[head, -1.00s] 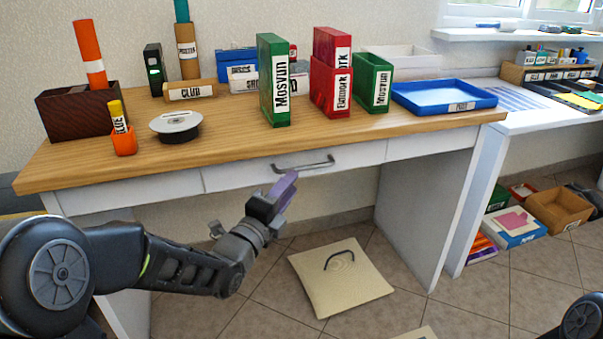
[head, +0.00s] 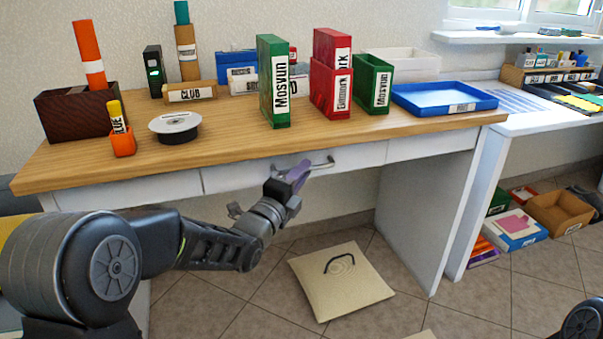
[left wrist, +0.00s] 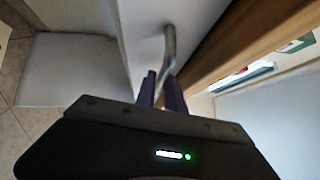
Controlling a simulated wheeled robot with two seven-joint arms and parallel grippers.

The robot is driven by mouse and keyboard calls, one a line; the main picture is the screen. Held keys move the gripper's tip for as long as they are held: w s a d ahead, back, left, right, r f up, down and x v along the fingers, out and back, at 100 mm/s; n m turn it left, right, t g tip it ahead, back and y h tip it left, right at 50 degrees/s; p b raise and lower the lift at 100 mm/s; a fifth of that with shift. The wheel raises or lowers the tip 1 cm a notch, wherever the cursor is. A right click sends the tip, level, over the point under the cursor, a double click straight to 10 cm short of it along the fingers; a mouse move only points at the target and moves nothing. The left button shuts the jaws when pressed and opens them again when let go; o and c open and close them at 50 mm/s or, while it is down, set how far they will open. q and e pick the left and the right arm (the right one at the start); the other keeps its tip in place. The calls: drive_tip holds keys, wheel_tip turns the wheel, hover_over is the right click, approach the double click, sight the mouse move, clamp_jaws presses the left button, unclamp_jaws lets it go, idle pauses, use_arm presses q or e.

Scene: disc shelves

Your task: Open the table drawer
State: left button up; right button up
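The wooden-topped table (head: 225,150) has a white drawer front (head: 235,176) below its top, flush with the neighbouring panels. A grey metal bar handle (head: 322,163) is on the drawer; it also shows in the left wrist view (left wrist: 169,45). My left gripper (head: 297,176) is at the left part of the handle and hides that part in the head view. In the left wrist view its two purple fingers (left wrist: 161,90) stand a little apart, with the handle at their tips. I see no firm grip on it. My right gripper is out of view.
Green and red boxes, a blue tray (head: 443,97), a disc spindle (head: 174,126) and tube holders stand on the table. A beige lid-like panel (head: 342,285) with a dark handle lies on the floor below.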

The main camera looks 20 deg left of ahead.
use_arm(q)
clamp_jaws()
idle(0.8)
